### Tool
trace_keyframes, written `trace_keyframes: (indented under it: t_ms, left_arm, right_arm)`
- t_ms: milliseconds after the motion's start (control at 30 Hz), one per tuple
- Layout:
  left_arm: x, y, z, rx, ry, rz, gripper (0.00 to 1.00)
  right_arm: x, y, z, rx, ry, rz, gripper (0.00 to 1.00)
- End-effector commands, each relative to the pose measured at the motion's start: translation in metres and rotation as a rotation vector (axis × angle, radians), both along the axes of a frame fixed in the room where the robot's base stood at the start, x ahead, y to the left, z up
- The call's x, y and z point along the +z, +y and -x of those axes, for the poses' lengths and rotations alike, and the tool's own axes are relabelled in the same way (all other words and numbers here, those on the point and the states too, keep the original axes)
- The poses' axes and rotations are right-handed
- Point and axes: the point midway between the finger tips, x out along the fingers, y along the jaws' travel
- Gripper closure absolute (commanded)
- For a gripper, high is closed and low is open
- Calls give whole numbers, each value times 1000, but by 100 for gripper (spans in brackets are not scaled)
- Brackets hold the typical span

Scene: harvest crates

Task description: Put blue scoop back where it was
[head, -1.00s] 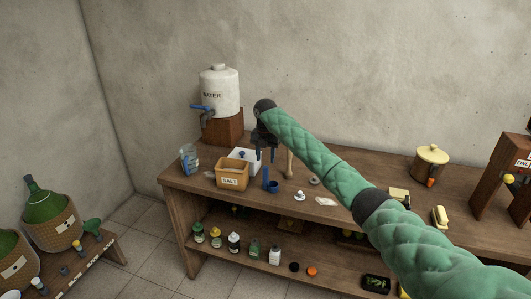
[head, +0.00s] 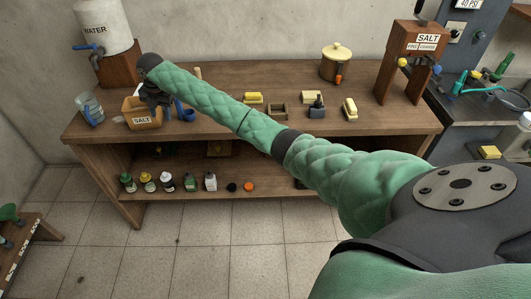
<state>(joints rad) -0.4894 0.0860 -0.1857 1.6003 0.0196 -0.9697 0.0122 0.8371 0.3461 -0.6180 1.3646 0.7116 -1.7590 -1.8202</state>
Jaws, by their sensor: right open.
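A blue scoop (head: 186,114) stands on the wooden workbench, just right of the tan box labelled SALT (head: 142,118). My right gripper (head: 162,112) is open and reaches down between the salt box and the scoop. Its dark fingers overlap the scoop's handle side in the picture, and I cannot tell whether they touch it. The white box behind the salt box is largely hidden by my gripper. My left gripper is out of view.
A jug (head: 90,110) with blue on it stands left of the salt box, below the white water dispenser (head: 101,24). Yellow blocks (head: 253,98) and small dark containers stand to the right. A pot (head: 336,66) and a salt dispenser (head: 414,48) stand farther right. Bottles line the lower shelf.

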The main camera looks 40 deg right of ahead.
Motion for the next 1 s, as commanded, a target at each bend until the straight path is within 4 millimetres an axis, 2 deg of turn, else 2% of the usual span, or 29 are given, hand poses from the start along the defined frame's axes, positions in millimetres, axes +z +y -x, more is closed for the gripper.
trace_keyframes:
  t_ms: [33,133,400,633,733,867,1000]
  left_arm:
    - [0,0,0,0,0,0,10]
    - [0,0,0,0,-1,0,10]
    - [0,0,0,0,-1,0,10]
    - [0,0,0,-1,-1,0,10]
    - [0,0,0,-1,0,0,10]
    - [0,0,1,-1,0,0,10]
    - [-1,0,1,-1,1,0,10]
  right_arm:
    - [-14,12,12,-25,-13,-22,57]
    - [-35,35,34,-99,-45,-70,57]
    - [-75,84,102,-330,-126,-238,57]
    - [-94,109,162,-555,-164,-405,57]
    - [-113,110,186,-673,-156,-462,57]
    - [-160,103,214,-848,-115,-502,57]
    - [-230,90,249,-1054,-52,-507,57]
